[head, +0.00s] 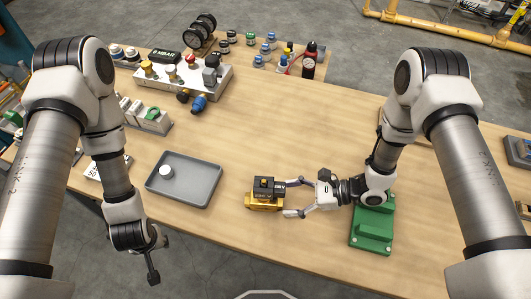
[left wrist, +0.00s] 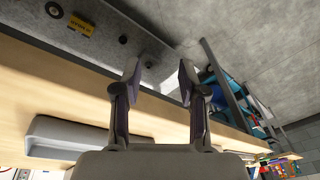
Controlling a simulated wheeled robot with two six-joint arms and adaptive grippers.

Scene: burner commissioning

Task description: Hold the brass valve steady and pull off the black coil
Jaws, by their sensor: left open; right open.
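The brass valve (head: 262,206) stands on the wooden table near its front edge. The black coil (head: 264,185) sits on top of it. My right gripper (head: 287,199) is open just right of the valve, its fingers pointing left at it. One fingertip is near the coil and the other near the brass body; I cannot tell whether either touches. My left gripper (head: 152,272) hangs low at the front left, well away from the valve. In the left wrist view its two fingers (left wrist: 160,78) are apart with nothing between them.
A grey tray (head: 158,189) holding a small white round part lies left of the valve. A green fixture (head: 371,228) is under my right wrist. The table's middle is clear.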

